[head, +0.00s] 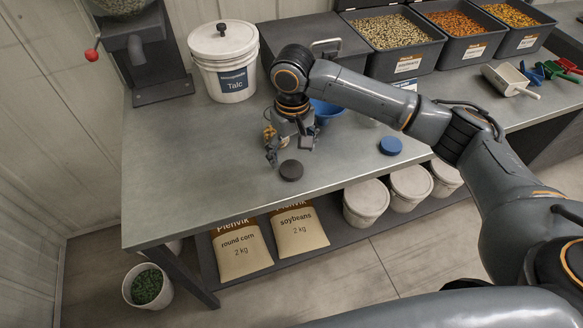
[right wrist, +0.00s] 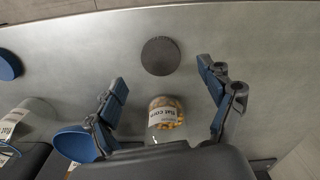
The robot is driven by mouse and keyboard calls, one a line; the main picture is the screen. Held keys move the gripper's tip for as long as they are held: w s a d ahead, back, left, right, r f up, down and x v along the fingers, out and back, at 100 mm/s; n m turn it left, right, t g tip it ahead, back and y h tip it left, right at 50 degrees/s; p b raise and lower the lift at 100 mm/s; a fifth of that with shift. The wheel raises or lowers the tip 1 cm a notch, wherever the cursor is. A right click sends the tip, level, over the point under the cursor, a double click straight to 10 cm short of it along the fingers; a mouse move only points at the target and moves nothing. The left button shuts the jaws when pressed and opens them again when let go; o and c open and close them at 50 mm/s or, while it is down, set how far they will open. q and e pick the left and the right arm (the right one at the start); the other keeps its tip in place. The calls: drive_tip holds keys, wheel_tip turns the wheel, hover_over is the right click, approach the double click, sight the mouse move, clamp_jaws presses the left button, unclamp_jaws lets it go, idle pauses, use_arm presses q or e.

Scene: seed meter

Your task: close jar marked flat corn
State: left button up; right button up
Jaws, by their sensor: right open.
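In the right wrist view a clear jar of yellow seeds (right wrist: 166,121) has a label reading "flat corn". It stands between the spread fingers of my right gripper (right wrist: 162,78), close to the palm, which hides part of it. In the head view my right gripper (head: 289,150) points down over the table and is open; it mostly hides the jar there. A dark round lid (head: 291,170) lies flat on the table just in front of the gripper; it also shows in the right wrist view (right wrist: 160,56). My left gripper is not in view.
A blue lid (head: 390,146) lies to the right. A blue bowl or funnel (head: 328,110) is behind my gripper. Another labelled jar (right wrist: 38,112) shows in the right wrist view. A white Talc bucket (head: 225,75) and seed bins (head: 405,66) stand behind. The table's left part is clear.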

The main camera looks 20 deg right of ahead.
sight(292, 168)
drive_tip(key=shift+w+f+p, duration=0.15)
drive_tip(key=shift+f+p, duration=0.35)
drive_tip(key=shift+f, duration=2.1)
drive_tip(key=shift+c, duration=0.4)
drive_tip(key=c, duration=0.7)
